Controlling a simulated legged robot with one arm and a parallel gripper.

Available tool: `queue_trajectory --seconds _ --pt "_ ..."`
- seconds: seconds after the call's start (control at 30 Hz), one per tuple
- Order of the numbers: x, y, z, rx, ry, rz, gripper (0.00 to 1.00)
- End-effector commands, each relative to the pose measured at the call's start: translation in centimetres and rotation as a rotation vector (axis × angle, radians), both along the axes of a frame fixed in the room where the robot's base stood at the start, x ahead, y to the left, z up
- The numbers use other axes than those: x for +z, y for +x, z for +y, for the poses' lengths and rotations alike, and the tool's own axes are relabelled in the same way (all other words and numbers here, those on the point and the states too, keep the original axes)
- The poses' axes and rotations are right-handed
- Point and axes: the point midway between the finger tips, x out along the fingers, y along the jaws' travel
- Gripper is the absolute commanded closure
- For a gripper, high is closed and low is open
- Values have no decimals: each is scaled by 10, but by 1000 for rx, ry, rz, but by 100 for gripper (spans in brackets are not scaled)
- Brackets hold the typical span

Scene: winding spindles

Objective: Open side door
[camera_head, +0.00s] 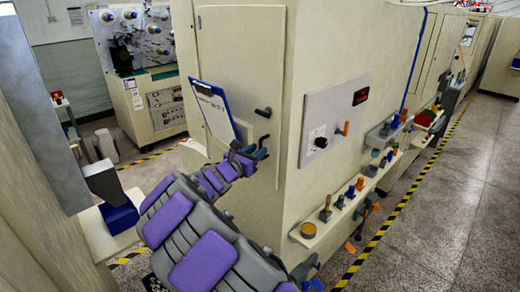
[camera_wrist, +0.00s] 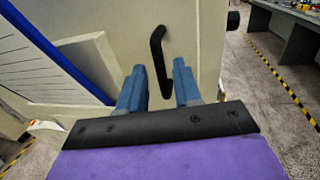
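The side door (camera_head: 240,60) is a beige panel on the end of a tall cabinet and looks flush with it. Two small black fittings show near its right edge, an upper one (camera_head: 263,112) and a thin lower one (camera_head: 264,140). My gripper (camera_head: 256,152) is at the door, just below and left of the lower fitting. In the wrist view a black bent handle (camera_wrist: 157,48) stands on the door panel (camera_wrist: 195,35). My gripper's blue fingers (camera_wrist: 158,80) are open, apart on either side of the handle's lower end. Whether either finger touches it, I cannot tell.
A blue-edged clipboard (camera_head: 213,108) hangs on the door, left of my gripper. A control panel (camera_head: 335,118) and shelves with small items (camera_head: 340,205) line the cabinet's right side. Another machine (camera_head: 150,80) stands behind left. The aisle floor (camera_head: 450,200) at right is clear.

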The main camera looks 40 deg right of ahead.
Motion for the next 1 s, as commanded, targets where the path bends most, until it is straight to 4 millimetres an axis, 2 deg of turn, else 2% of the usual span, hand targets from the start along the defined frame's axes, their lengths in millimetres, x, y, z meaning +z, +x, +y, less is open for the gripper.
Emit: queue_trajectory --seconds 0.2,0.57,0.93,1.0 --pt "1 7 -23 1 0 -2 67" --pt "1 9 -27 2 -1 -1 67" --pt "1 9 -27 3 -1 -1 100" --pt "1 9 -27 3 -1 -1 100"
